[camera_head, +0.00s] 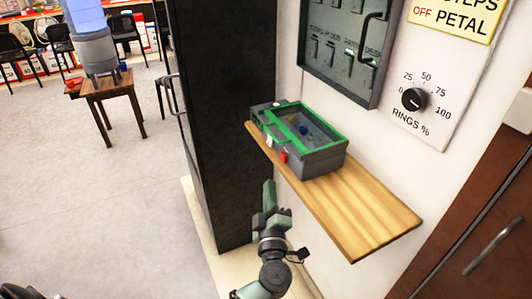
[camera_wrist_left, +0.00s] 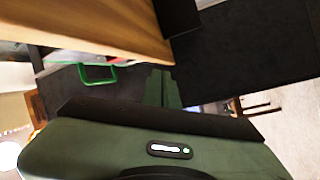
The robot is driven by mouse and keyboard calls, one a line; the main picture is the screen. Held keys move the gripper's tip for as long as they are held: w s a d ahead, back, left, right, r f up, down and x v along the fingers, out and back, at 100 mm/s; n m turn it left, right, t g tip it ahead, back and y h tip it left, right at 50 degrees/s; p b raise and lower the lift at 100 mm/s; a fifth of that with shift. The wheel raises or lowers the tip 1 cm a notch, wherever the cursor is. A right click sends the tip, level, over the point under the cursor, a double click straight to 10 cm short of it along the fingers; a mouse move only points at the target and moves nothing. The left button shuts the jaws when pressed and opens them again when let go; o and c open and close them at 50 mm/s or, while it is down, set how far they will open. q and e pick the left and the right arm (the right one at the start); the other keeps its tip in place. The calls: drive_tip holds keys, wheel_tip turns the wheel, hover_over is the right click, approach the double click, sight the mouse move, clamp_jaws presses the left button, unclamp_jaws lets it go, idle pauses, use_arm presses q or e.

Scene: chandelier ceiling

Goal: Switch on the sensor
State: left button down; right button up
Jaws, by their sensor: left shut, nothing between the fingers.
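A grey box with a green-rimmed clear lid (camera_head: 318,160), which looks like the sensor, sits on a wooden wall shelf (camera_head: 375,215). A small red part (camera_head: 284,156) and a pale tag show on its near side. My left gripper (camera_head: 269,188) is shut and empty, just left of the shelf and nearer to me than the box, apart from it. In the left wrist view the green fingers (camera_wrist_left: 162,88) are together, and a green frame-like shape (camera_wrist_left: 97,74) shows beyond the shelf edge (camera_wrist_left: 90,25). My right gripper is out of view.
A tall black cabinet (camera_head: 222,110) stands left of the shelf. On the wall are a grey panel (camera_head: 340,45) and a dial (camera_head: 413,98) marked RINGS %. A brown door (camera_head: 490,220) is at right.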

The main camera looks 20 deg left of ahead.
sight(266, 150)
use_arm(q)
wheel_tip(266, 150, up, 7)
drive_tip(key=s+a+n+g+y, duration=0.1)
drive_tip(key=s+n+g, duration=0.1)
drive_tip(key=n, duration=0.4)
drive_tip(key=shift+a+f+n+g+b, duration=0.2)
drive_tip(key=shift+a+n+g+b, duration=0.15)
drive_tip(key=shift+g, duration=0.35)
drive_tip(key=w+a, duration=0.1)
drive_tip(key=w, duration=0.2)
drive_tip(key=w+a, duration=0.1)
drive_tip(key=w, duration=0.3)
drive_tip(key=w+a+f, duration=0.1)
drive_tip(key=w, duration=0.3)
drive_tip(key=shift+a+p, duration=0.1)
drive_tip(key=shift+p, duration=0.2)
